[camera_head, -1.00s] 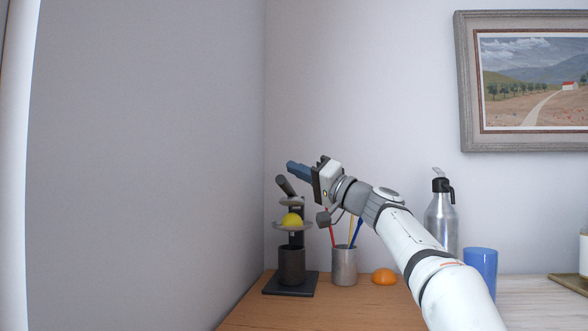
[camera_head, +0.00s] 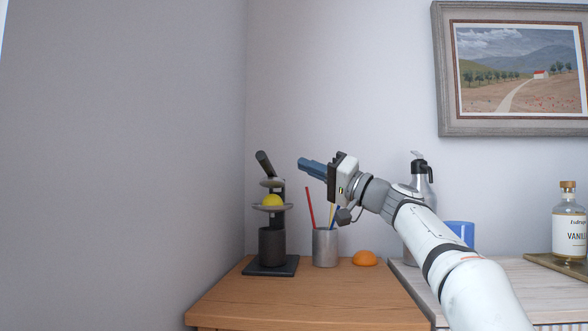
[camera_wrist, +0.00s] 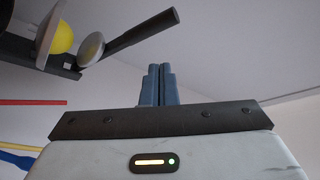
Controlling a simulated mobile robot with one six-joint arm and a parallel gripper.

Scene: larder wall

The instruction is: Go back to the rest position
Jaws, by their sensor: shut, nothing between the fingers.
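My gripper (camera_head: 309,166) is raised over the wooden table, to the right of the black citrus press (camera_head: 273,225) and above the metal cup. Its blue fingers point left and are together with nothing between them. In the wrist view the fingers (camera_wrist: 157,85) stand side by side, closed. The press holds a yellow lemon (camera_head: 272,201) in its dish, and its lever is raised. The lemon (camera_wrist: 61,37) and part of the press also show at the top left of the wrist view. The gripper is apart from the press.
A metal cup (camera_head: 325,248) with coloured sticks and an orange half (camera_head: 364,258) stand on the wooden table (camera_head: 300,300). A steel bottle (camera_head: 421,180) and a blue cup (camera_head: 461,232) are partly behind my arm. A vanilla bottle (camera_head: 568,222) is at right. A grey wall closes the left.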

